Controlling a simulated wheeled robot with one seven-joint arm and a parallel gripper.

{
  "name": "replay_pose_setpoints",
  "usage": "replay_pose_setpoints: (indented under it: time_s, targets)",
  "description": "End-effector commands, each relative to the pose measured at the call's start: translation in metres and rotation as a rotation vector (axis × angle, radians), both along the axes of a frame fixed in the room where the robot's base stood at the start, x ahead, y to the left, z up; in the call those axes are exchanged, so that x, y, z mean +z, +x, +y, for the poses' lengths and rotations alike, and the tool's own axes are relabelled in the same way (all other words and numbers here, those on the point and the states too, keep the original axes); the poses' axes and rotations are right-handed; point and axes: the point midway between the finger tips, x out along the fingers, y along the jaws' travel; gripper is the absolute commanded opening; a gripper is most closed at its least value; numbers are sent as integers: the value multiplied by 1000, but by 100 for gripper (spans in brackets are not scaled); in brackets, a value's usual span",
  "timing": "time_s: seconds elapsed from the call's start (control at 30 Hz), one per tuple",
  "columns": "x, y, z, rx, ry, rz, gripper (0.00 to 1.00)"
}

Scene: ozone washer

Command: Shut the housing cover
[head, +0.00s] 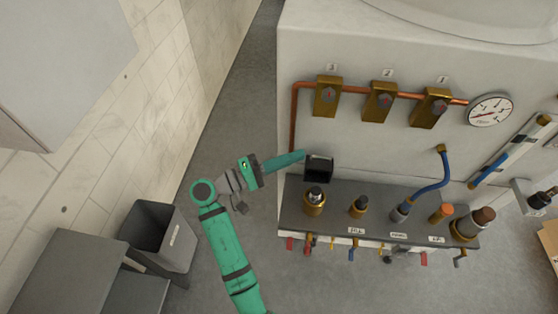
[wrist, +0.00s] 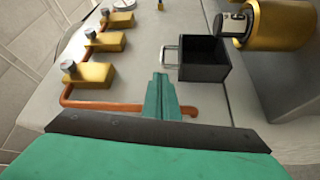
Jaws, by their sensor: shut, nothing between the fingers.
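A small black open box (head: 319,170) stands against the machine's pale wall, above the left end of the dark shelf. In the wrist view the box (wrist: 203,70) shows an open, dark inside and a pale metal handle (wrist: 170,57) on one side. I cannot tell for certain which part is the housing cover. My gripper (head: 300,156) is shut and empty, with its green fingertips just left of the box. In the wrist view my gripper (wrist: 161,80) points at the wall close to the handle; a small gap seems to separate them.
A copper pipe (head: 293,120) with brass valves (head: 380,101) runs along the wall to a gauge (head: 490,110). Brass fittings (head: 314,203) and a blue hose (head: 432,187) stand on the dark shelf (head: 335,217). A grey bin (head: 180,248) stands left; floor between is clear.

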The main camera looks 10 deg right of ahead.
Motion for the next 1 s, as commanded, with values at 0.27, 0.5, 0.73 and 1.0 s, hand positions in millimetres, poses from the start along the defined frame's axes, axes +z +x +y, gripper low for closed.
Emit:
replay_pose_setpoints:
  time_s: [0.27, 0.5, 0.73, 1.0]
  targets:
    - [3, 7, -25, 3, 0, 0, 0]
    - [3, 8, -28, 4, 0, 0, 0]
    - [3, 7, -29, 2, -1, -3, 0]
    - [4, 0, -39, -18, -13, -45, 0]
